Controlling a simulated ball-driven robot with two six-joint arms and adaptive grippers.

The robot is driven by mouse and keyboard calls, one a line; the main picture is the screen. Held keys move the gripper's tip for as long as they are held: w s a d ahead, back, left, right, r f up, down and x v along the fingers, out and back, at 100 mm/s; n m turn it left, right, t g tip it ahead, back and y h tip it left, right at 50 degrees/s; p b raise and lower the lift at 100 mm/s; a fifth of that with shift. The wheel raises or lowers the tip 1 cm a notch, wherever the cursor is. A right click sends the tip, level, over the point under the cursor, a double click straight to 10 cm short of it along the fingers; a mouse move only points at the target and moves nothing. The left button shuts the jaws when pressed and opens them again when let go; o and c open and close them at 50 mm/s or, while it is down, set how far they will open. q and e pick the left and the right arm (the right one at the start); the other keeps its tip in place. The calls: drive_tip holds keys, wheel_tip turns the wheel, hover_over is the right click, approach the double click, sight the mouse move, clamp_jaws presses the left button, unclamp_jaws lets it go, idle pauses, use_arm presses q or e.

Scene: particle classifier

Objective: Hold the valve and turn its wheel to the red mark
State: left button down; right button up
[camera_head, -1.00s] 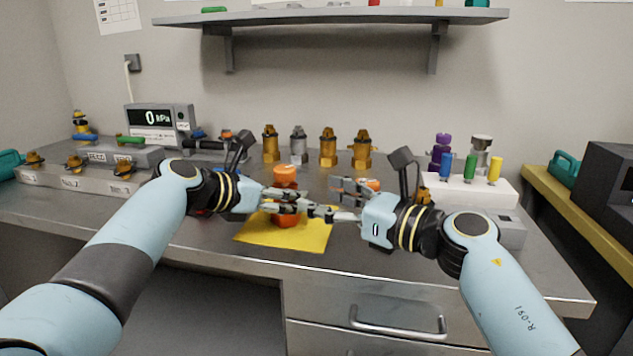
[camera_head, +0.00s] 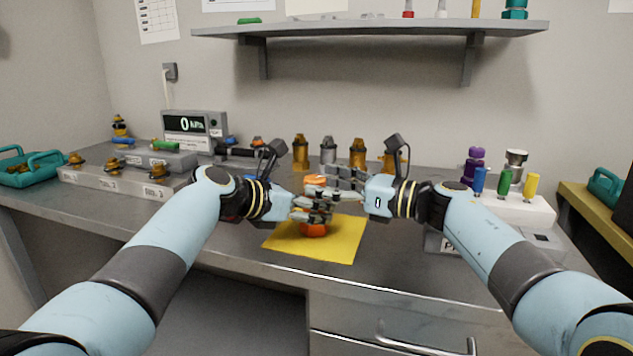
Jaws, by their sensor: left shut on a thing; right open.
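An orange valve (camera_head: 314,230) stands upright on a yellow mat (camera_head: 343,245) in the middle of the bench. Its orange top shows above the fingers, and its middle is hidden by them. My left gripper (camera_head: 318,211) is shut on the valve's body from the left. My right gripper (camera_head: 335,187) is open at the valve's top, coming from the right, just above the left fingers. I cannot tell whether it touches the wheel. The red mark cannot be made out.
Several brass and silver fittings (camera_head: 328,153) stand behind the valve. A gauge (camera_head: 195,130) reading 0 kPa stands back left. A white block (camera_head: 530,208) with coloured cylinders is at the right, and a teal tray (camera_head: 30,178) at the far left. The bench front is clear.

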drive_tip(key=shift+x, duration=1.2)
drive_tip(key=c, duration=1.2)
drive_tip(key=shift+s+a+f+m+t+h, duration=0.1)
drive_tip(key=shift+m+t+h, duration=0.45)
drive_tip(key=shift+t, duration=0.25)
drive_tip(key=shift+s+a+m+t+h, duration=0.1)
drive_tip(key=shift+m+t+h, duration=0.35)
drive_tip(key=shift+m+t, duration=0.3)
drive_tip(key=shift+c, duration=0.2)
drive_tip(key=shift+w+d+m+t+h, duration=0.1)
drive_tip(key=shift+d+m+t+h, duration=0.05)
drive_tip(key=shift+m+t+h, duration=0.7)
drive_tip(key=o, duration=1.2)
drive_tip(key=shift+o, duration=0.2)
